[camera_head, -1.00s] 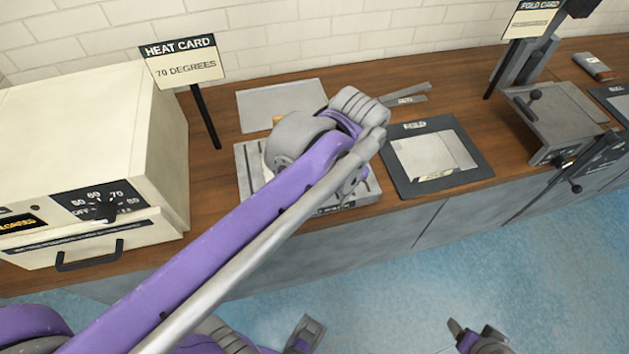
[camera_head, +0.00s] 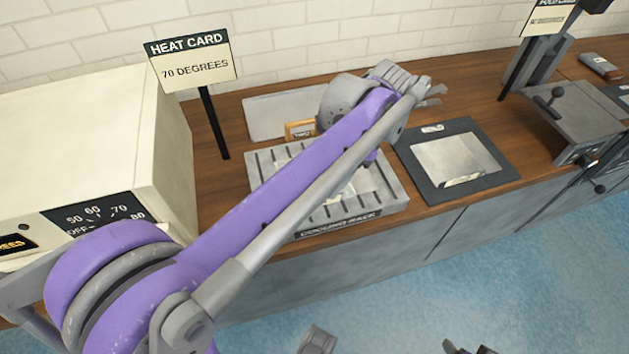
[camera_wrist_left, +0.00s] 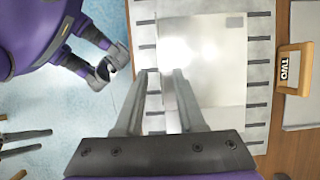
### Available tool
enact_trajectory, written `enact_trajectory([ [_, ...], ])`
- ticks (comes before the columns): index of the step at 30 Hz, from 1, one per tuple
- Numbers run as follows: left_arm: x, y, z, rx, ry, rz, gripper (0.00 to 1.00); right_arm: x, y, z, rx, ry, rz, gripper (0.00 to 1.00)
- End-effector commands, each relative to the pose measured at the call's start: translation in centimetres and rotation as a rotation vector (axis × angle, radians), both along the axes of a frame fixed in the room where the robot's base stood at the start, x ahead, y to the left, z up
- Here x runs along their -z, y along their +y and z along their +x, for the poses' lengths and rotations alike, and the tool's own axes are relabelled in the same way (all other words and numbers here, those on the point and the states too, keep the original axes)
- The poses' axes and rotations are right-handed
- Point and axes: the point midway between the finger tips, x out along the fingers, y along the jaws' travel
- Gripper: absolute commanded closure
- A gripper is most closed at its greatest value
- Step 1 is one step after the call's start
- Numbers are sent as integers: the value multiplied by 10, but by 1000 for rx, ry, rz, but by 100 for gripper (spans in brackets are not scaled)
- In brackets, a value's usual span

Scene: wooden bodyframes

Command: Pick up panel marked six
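A pale flat panel (camera_wrist_left: 220,85) lies on the slotted cooling rack (camera_head: 395,190). It is partly hidden by my left arm in the head view (camera_head: 362,188). Its small grey mark is too faint to read, so I cannot tell whether it says six. Grey parts, perhaps of my right arm, show at the bottom of the head view, too cut off to judge.
An orange-brown tag reading TWO (camera_wrist_left: 286,70) stands behind the rack, before a grey plate (camera_head: 265,115). A cream heater (camera_head: 90,130) and HEAT CARD sign (camera_head: 193,66) are left. A dark-framed plate (camera_head: 490,180) lies right of the rack, before a press (camera_head: 575,105). Blue floor lies in front.

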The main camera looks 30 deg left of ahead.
Motion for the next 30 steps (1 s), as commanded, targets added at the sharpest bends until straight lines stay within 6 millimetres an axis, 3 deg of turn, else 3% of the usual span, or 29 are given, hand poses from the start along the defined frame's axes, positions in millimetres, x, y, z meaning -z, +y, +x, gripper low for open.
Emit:
enact_trajectory([
  [6,34,7,-9,-2,0,0,61,10,0,0,0,3,0,25],
  [16,41,9,-11,-1,-1,0,61,11,0,0,0,4,0,25],
  [17,41,9,-11,-1,-1,0,63,11,0,0,0,4,0,25],
  [23,41,9,-11,-1,-1,0,99,11,0,0,0,4,0,25],
  [30,40,9,-11,-1,-1,0,100,11,0,0,0,4,0,25],
])
